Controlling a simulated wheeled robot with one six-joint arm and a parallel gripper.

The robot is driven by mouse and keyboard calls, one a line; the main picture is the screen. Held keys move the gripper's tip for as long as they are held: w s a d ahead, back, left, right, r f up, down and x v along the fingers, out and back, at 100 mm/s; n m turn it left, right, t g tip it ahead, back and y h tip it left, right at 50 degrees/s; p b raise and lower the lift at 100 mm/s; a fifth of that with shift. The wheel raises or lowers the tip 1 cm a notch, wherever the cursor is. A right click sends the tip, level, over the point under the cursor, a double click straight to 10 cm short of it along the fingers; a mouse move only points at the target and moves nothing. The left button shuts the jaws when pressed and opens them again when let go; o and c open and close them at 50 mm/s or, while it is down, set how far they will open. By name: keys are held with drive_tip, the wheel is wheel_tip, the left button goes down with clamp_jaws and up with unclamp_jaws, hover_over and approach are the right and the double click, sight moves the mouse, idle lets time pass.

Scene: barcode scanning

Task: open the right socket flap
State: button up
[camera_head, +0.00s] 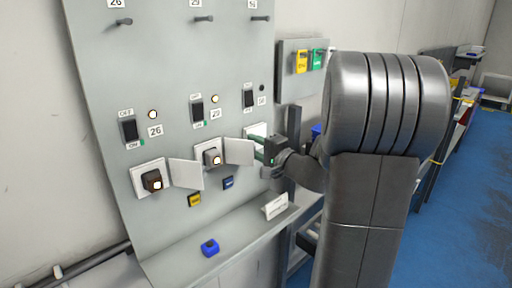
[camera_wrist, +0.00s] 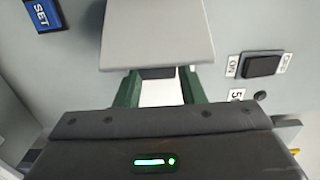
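The right socket (camera_head: 256,131) is a pale square on the grey panel, partly hidden behind my gripper (camera_head: 259,149). In the wrist view, a light grey square flap (camera_wrist: 157,35) fills the top centre, with a white surface (camera_wrist: 161,93) below it. My gripper (camera_wrist: 158,88) shows there as two green fingers spread apart, one on each side of the white surface. Their tips pass out of sight behind the flap's lower edge. I cannot tell whether they touch the flap, nor how far it is swung.
The left socket (camera_head: 139,183) holds a dark plug, the middle socket (camera_head: 203,151) a grey one; both flaps stand open. A blue block (camera_head: 210,248) and a white sign (camera_head: 276,207) are on the ledge below. A black switch (camera_wrist: 263,65) is right of the flap.

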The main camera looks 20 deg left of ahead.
clamp_jaws()
drive_tip(key=shift+d, duration=0.15)
drive_tip(key=w+d+n+g+y+b, duration=0.1)
drive_tip(key=w+d+n+g+b, duration=0.2)
drive_tip(key=d+g, duration=0.4)
drive_tip(key=shift+w+r+n+b, duration=0.15)
drive_tip(key=shift+w+n+b, duration=0.25)
drive_tip(key=shift+w+n, duration=0.4)
drive_tip(key=shift+d, duration=0.1)
drive_tip(key=shift+r, duration=0.1)
drive_tip(key=shift+o, duration=1.7)
unclamp_jaws()
drive_tip(key=shift+f, duration=0.2)
